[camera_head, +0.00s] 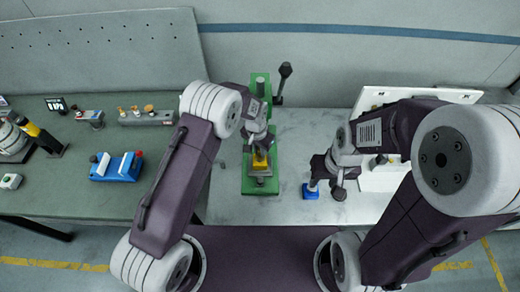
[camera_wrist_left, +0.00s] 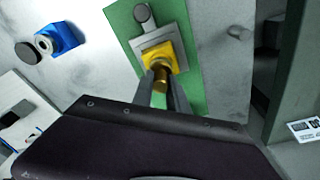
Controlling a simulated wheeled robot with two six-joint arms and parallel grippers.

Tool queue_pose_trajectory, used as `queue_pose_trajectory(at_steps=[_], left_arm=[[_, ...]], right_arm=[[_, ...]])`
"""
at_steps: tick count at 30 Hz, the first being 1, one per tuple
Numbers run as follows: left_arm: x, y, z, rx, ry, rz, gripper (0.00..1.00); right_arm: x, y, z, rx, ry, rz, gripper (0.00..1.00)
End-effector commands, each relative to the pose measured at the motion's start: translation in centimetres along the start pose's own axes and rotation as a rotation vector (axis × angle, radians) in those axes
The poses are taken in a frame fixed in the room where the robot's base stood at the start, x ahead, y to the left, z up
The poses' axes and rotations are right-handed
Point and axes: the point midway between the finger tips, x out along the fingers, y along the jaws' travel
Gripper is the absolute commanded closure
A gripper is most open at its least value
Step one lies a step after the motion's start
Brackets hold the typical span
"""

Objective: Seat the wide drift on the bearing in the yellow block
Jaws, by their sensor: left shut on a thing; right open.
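The yellow block (camera_wrist_left: 156,57) sits in a grey holder on the green press base. It also shows below my left gripper in the head view (camera_head: 260,160). My left gripper (camera_wrist_left: 161,84) is shut on a brass-coloured drift (camera_wrist_left: 160,72), held directly over the block. The drift's lower end overlaps the block in the wrist view, so I cannot tell whether it touches. The bearing is hidden. My right gripper (camera_head: 327,185) is open near a small blue block (camera_head: 310,193); the blue block also shows in the left wrist view (camera_wrist_left: 65,38).
The green press (camera_head: 249,180) has a dark-knobbed lever (camera_head: 285,71) behind it. A white tray (camera_head: 377,183) lies at the right. A blue holder (camera_head: 118,170) and other small items stand on the green bench at the left. Grey tabletop between press and blue block is clear.

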Motion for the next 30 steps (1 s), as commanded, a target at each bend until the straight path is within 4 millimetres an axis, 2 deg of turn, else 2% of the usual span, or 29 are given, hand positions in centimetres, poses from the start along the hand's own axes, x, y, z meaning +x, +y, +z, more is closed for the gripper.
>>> queue_pose_trajectory(at_steps=[1, 3, 14, 24, 30], left_arm=[[0.0, 0.0, 0.0, 0.0, 0.001, 0.0, 0.73], [0.0, 0.0, 0.0, 0.0, 0.001, 0.0, 0.56], [-0.4, 0.0, -0.1, 0.0, 0.002, 0.0, 0.56], [-7.2, 0.0, -0.1, 0.0, 0.004, -0.001, 0.56], [-9.0, 0.0, 0.0, 0.0, 0.0, 0.0, 0.56]], right_arm=[[0.0, 0.0, 0.0, 0.0, 0.0, 0.0, 0.59], [0.0, 0.0, 0.0, 0.0, 0.0, 0.0, 0.59], [0.3, 0.0, 0.0, 0.0, 0.0, 0.0, 0.59], [2.5, 0.1, 0.3, 0.0, 0.0, 0.0, 0.59], [2.7, 0.1, 0.3, 0.0, 0.0, 0.0, 0.59]])
